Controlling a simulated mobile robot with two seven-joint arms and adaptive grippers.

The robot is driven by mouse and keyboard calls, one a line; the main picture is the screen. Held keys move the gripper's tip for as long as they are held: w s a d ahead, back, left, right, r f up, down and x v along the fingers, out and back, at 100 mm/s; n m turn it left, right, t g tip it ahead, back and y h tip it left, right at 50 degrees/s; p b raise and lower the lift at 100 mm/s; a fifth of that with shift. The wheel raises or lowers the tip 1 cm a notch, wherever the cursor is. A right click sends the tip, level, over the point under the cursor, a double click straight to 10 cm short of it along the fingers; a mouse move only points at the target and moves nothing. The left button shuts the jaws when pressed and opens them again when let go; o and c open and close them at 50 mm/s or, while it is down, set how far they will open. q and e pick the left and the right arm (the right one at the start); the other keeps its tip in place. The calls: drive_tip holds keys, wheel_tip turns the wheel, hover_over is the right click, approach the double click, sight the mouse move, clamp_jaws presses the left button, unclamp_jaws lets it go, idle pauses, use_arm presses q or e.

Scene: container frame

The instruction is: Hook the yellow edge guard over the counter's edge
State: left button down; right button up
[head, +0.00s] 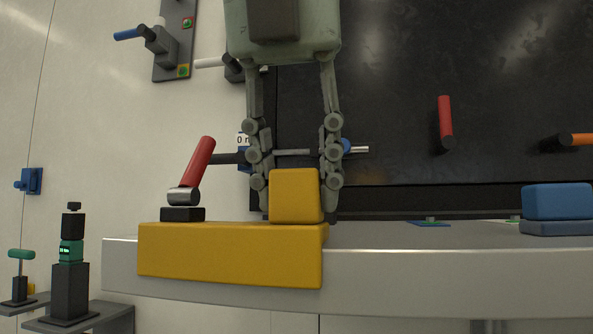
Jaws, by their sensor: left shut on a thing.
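The yellow edge guard (230,258) is a long block with a raised square grip on top at its right end. It lies along the left part of the grey counter's front edge (450,285), its front face covering the upper part of the counter's front. Its top stands slightly above the counter top. Whether its underside touches the counter cannot be told. My left gripper (295,190) comes down from above, its two fingers shut on either side of the guard's grip. My right gripper is not in view.
A red-handled lever (198,165) on a black base stands just behind the guard's left part. A blue block (558,205) sits at the counter's right. Handles stick out from the back wall and dark panel.

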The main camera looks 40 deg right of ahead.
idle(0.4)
use_arm(q)
drive_tip(key=c, duration=0.9)
unclamp_jaws()
drive_tip(key=v, duration=0.7)
drive_tip(key=shift+r, duration=0.25)
